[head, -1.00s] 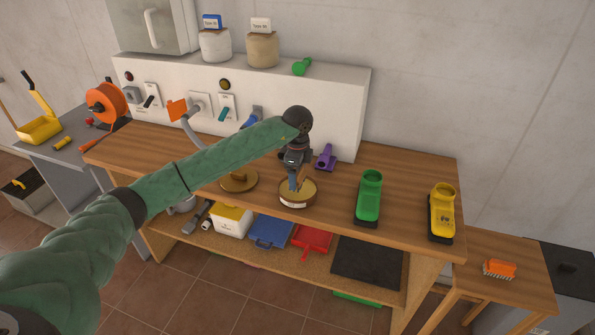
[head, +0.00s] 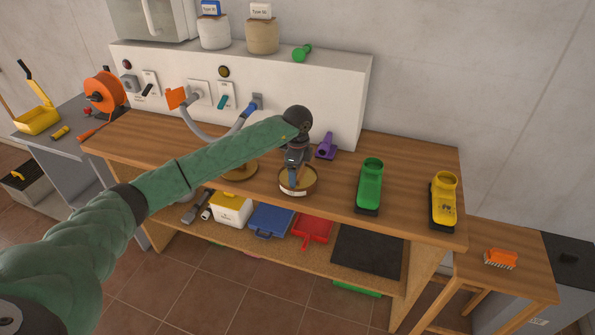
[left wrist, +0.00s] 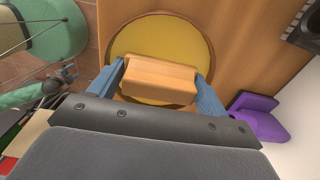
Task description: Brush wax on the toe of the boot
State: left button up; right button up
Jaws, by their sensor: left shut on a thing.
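My left gripper (left wrist: 163,82) points down and is shut on a wooden block (left wrist: 158,80), with one blue finger on each side; it looks like a brush handle. The block is over a round tin of yellow wax (left wrist: 138,45). Any bristles are hidden under it, so I cannot tell whether they touch the wax. In the head view the tin (head: 298,191) stands on the bench with my left gripper (head: 293,178) over it. A green boot (head: 369,185) and a yellow boot (head: 443,200) stand upright to its right. My right gripper is not in view.
A purple object (head: 326,146) stands behind the tin. A round brown-gold item (head: 241,171) is to its left. An orange brush (head: 501,258) lies on the low side table (head: 530,280). The bench (head: 330,197) is clear between tin and green boot.

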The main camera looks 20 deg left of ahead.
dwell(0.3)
pick_arm(q)
jog(key=shift+f+b, duration=0.4)
jog(key=shift+f, duration=0.15)
dwell(1.7)
jog(key=shift+r, duration=0.1)
jog(key=shift+r+p, duration=1.4)
jog(key=shift+r, duration=2.05)
